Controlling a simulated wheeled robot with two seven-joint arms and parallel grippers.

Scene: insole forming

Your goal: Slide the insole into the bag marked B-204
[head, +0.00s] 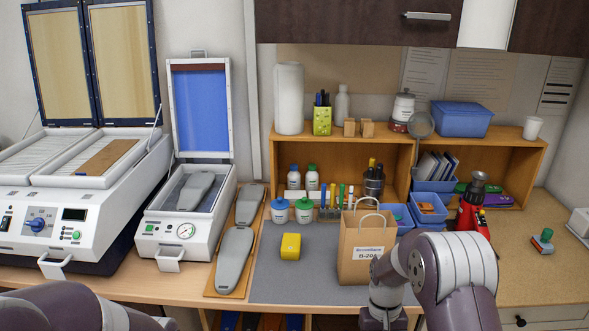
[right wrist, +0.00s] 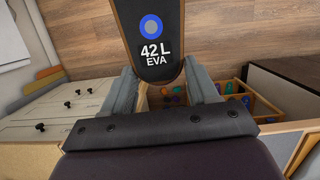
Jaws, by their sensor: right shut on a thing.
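The brown paper bag (head: 362,240) stands upright on the grey mat (head: 300,274) in the head view, with its handles up and a white label reading B-204. My right arm covers its lower right part. In the right wrist view my right gripper (right wrist: 164,84) is shut on a dark insole (right wrist: 150,25) marked 42 L EVA with a blue and grey circle. The insole's far end is cut off by the picture edge. The head view does not show this insole or either gripper's fingers; my left arm shows only at the bottom left.
Grey foot forms (head: 235,259) lie on a wooden board left of the mat. A yellow block (head: 291,246) sits on the mat left of the bag. Bottles (head: 280,210), blue bins (head: 428,208) and a red tool (head: 471,208) stand behind. Two open white machines (head: 184,222) fill the left.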

